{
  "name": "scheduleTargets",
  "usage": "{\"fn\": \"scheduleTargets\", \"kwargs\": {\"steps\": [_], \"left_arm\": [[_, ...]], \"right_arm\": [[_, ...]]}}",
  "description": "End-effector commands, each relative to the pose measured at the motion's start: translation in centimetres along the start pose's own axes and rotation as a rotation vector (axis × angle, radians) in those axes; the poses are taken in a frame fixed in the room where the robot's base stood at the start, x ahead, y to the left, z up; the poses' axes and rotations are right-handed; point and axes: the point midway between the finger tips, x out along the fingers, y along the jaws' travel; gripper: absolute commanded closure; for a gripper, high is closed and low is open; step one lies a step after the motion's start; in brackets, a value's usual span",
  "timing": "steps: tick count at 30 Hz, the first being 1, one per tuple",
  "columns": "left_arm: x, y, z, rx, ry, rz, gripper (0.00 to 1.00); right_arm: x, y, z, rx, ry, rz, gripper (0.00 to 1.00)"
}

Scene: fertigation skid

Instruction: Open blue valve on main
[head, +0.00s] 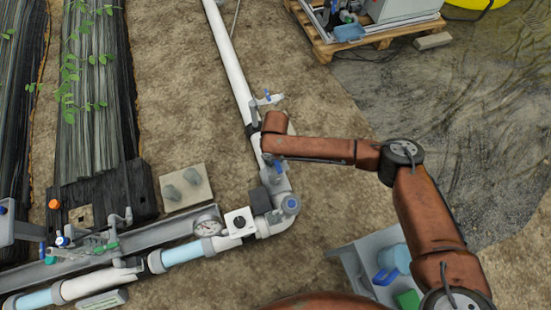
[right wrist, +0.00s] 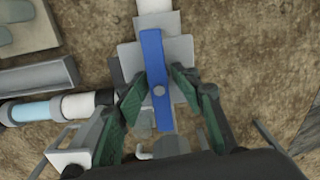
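The blue valve handle (right wrist: 155,70) is a flat bar with a round centre bolt, on a grey valve body on the white main pipe (head: 228,50). In the right wrist view it runs roughly in line with the pipe. My right gripper (right wrist: 163,80) is open, with one green-padded finger on each side of the handle. The fingertips are close to it; I cannot tell whether they touch. In the head view my right gripper (head: 273,160) is over the main, and my wrist hides most of this valve. My left gripper is not in view.
Another small blue-handled valve (head: 267,98) is farther up the main. A pressure gauge (head: 207,223), a white box with a black knob (head: 239,221) and a blue-topped fitting (head: 291,204) are near the elbow. A grey stand (head: 370,268) with a blue jug (head: 393,262) is at lower right.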

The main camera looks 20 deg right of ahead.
Motion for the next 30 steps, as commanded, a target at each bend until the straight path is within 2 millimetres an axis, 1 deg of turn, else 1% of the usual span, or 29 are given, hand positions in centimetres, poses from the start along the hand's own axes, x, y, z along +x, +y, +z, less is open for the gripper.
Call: {"fn": "scheduleTargets", "kwargs": {"steps": [8, 11, 14, 18, 30], "left_arm": [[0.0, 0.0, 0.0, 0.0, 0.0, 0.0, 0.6], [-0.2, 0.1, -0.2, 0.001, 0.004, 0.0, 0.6], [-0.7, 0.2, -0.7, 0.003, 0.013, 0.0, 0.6], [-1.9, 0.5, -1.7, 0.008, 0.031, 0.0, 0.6], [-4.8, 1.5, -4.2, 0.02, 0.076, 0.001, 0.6]], "right_arm": [[0.1, 0.1, -0.1, 0.0, 0.003, 0.001, 0.61], [-0.3, 0.1, -0.1, 0.0, 0.002, 0.001, 0.61], [-1.5, 0.1, 0.0, 0.0, -0.002, 0.001, 0.61], [-3.7, 0.1, 0.1, 0.0, -0.005, 0.001, 0.61], [-9.4, 0.1, 0.1, 0.001, -0.004, 0.001, 0.61]]}}
